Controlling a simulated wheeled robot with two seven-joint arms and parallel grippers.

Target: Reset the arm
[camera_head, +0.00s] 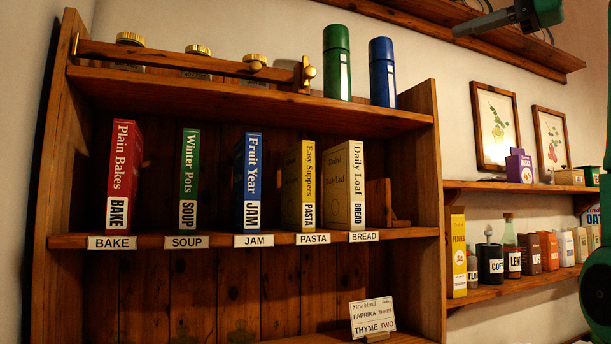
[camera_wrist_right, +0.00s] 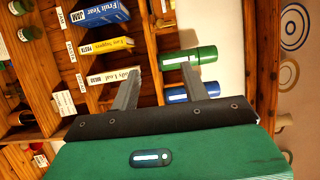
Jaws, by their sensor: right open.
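My right gripper (camera_head: 470,18) shows at the upper right of the head view, in front of the high shelf. In the right wrist view its two grey fingers (camera_wrist_right: 158,68) are spread apart with nothing between them. It is apart from the books and flasks. Part of my green right arm (camera_head: 598,270) shows at the right edge of the head view. My left gripper is not in view.
Upright books, from the red book (camera_head: 122,175) to the cream book (camera_head: 343,187), stand above name labels. Jars and boxes fill the right shelves (camera_head: 520,289).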

